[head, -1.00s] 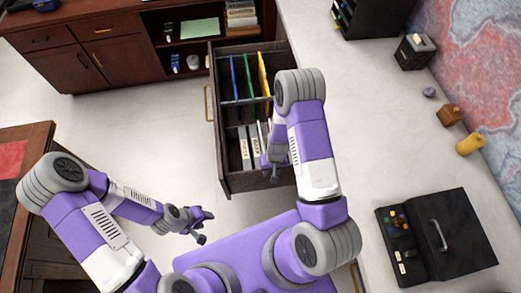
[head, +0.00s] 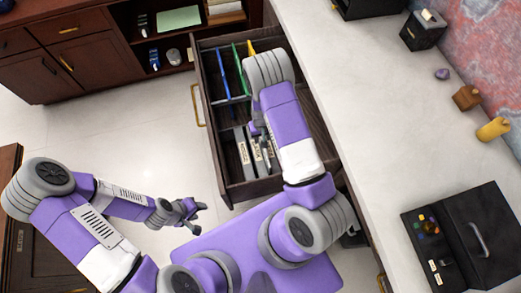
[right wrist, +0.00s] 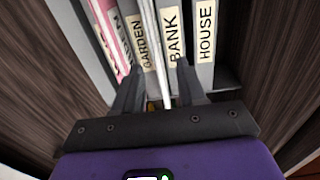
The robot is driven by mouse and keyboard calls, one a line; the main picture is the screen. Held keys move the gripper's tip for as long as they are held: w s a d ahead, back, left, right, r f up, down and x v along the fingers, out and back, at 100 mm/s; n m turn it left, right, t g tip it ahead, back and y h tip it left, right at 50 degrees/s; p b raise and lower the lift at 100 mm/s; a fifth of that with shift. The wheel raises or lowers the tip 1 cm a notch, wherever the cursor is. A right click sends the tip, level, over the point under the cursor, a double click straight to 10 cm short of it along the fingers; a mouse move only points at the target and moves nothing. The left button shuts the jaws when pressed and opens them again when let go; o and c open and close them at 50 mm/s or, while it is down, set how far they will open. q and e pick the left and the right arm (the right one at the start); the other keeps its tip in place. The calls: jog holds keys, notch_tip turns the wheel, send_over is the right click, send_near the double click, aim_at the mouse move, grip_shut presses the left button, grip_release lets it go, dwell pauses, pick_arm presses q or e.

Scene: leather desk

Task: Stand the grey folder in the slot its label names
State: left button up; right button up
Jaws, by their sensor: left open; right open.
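The open drawer (head: 212,150) holds several grey-spined folders in its near part. Their labelled spines (head: 243,150) are small in the head view. In the right wrist view they read GARDEN (right wrist: 143,42), BANK (right wrist: 174,35) and HOUSE (right wrist: 206,32); a pink one (right wrist: 112,35) is at the left. I cannot tell which is the task's grey folder. My right gripper (right wrist: 160,92) is open over these folders, a thin pale upright edge (right wrist: 156,55) between its fingers. My left gripper (head: 188,216) is open and empty, left of the drawer's near end.
Blue (head: 224,74), green (head: 241,68) and yellow upright pieces stand in the drawer's far part; my right arm covers some of it. The pale desktop (head: 370,130) lies right of the drawer, with a black case (head: 475,225). A dark cabinet (head: 75,55) stands behind. Floor left of the drawer is clear.

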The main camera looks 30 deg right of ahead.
notch_tip(320, 180, down, 10)
jog(key=b, duration=0.4)
jog(key=shift+w+d+f, duration=0.15)
jog(key=shift+w+d, duration=0.15)
jog(key=shift+d, duration=0.05)
grip_shut()
dwell(1.2)
